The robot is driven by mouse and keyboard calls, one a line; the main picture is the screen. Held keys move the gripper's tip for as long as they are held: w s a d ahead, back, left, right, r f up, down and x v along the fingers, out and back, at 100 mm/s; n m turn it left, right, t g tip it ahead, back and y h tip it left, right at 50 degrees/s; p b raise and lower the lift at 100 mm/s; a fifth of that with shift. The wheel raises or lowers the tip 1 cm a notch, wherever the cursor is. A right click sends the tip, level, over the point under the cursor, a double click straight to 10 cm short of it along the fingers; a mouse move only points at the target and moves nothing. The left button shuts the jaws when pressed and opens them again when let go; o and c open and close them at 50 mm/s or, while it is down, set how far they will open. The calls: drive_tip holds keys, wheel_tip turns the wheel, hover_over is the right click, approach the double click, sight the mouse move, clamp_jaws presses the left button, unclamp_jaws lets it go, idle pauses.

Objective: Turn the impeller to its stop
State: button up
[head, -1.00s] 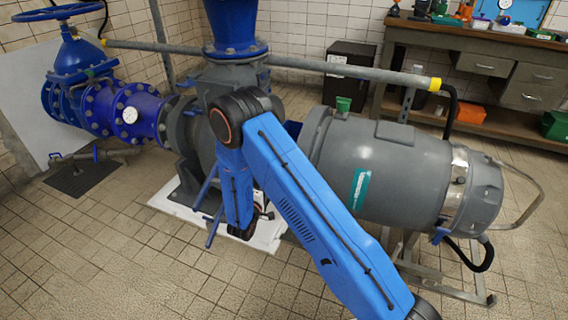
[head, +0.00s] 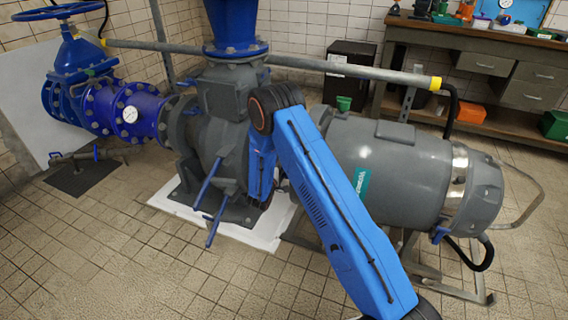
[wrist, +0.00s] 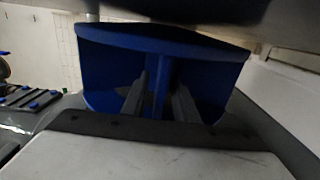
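The blue impeller (wrist: 218,68) fills the upper middle of the wrist view, with an upright vane (wrist: 160,80) at its centre and curved blue walls on both sides. My gripper (wrist: 162,100) reaches into it from below, one dark finger on each side of the central vane. The fingers look spread, with small gaps to the vane; firm contact is not visible. In the head view, my blue arm hides the gripper and most of the impeller, between the grey pump casing (head: 222,140) and the grey motor (head: 400,175).
Two blue bars (head: 215,222) stick out at the front of the pump casing. A blue handwheel valve (head: 80,55) and pipe stand at left. A workbench (head: 470,40) is at the back right. The tiled floor in front is clear.

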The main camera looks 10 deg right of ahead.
drive_tip(key=shift+w+d, duration=0.1)
clamp_jaws()
idle(1.4)
